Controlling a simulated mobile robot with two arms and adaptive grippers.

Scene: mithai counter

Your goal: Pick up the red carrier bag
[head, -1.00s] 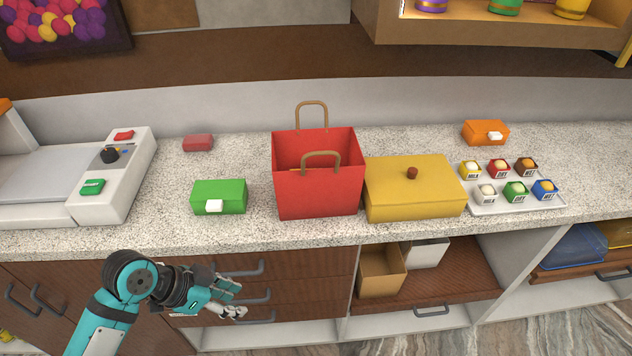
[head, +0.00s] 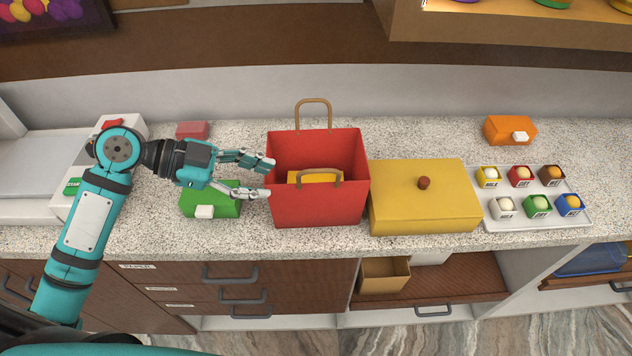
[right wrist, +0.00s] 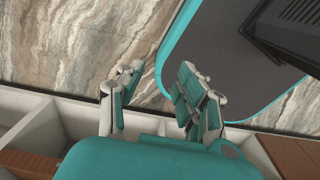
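The red carrier bag (head: 318,204) stands upright and open-topped on the speckled counter, with two tan loop handles, one at the back and one at the front. Something yellow (head: 302,178) shows inside it. My left gripper (head: 271,178) is open at the bag's left side, its two fingers pointing right, one above the other; the fingertips overlap the bag's left edge, and I cannot tell whether they touch it. My right gripper (right wrist: 155,95) is open and empty in the right wrist view, with the floor beyond its fingers.
A green box (head: 222,200) lies under and beside my left gripper. A yellow lidded box (head: 425,205) stands close against the bag's right. A tray (head: 560,220) of small sweets, an orange box (head: 508,130) and a red box (head: 192,130) are also on the counter.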

